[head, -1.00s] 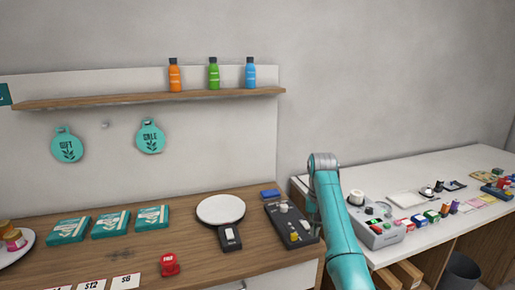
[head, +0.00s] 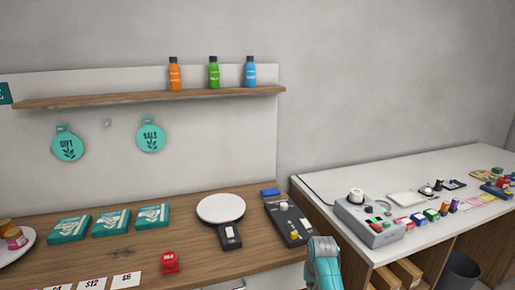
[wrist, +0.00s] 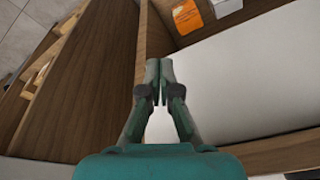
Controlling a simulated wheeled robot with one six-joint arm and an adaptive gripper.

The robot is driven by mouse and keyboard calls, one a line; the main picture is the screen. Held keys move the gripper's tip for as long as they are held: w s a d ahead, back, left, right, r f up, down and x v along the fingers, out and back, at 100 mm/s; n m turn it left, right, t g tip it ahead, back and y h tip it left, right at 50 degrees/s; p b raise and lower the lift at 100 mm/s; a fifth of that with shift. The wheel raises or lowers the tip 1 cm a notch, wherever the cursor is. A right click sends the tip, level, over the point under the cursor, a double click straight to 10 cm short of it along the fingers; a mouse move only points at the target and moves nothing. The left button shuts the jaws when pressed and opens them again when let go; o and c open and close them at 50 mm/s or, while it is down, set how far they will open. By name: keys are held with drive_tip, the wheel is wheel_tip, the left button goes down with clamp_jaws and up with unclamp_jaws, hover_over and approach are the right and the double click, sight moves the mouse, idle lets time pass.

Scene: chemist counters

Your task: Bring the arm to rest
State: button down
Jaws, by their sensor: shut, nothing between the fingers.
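My gripper (wrist: 158,80) shows in the wrist view with its two dark green fingers together and nothing between them. In the head view my teal arm (head: 323,264) is low at the bottom, in front of the gap between the two counters. The gripper itself is out of the head view.
The wooden counter (head: 190,262) holds a round white scale (head: 220,208), a dark control box (head: 289,222) and teal boxes (head: 110,222). The white counter (head: 400,180) at right holds a grey device (head: 369,222) and several small items. A bin (head: 461,268) stands below.

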drive_tip(key=s+f+t, duration=0.4)
drive_tip(key=s+f, duration=1.4)
drive_tip(key=s, duration=0.3)
drive_tip(key=s+n+t, duration=0.1)
drive_tip(key=s+t, duration=0.1)
drive_tip(key=s, duration=0.9)
drive_tip(key=s+r+t, duration=0.2)
drive_tip(key=s+r, duration=0.2)
drive_tip(key=s, duration=0.5)
drive_tip(key=s+r+t, duration=0.1)
drive_tip(key=s+r, duration=0.4)
drive_tip(key=s, duration=0.4)
drive_tip(key=s+r+t, duration=0.1)
drive_tip(key=s+r, duration=0.5)
drive_tip(key=r, duration=0.4)
drive_tip(key=s+r+n+t, duration=0.1)
drive_tip(key=s+r+t, duration=0.1)
drive_tip(key=s+r, duration=0.4)
wheel_tip(320, 180, up, 4)
drive_tip(key=shift+f, duration=0.1)
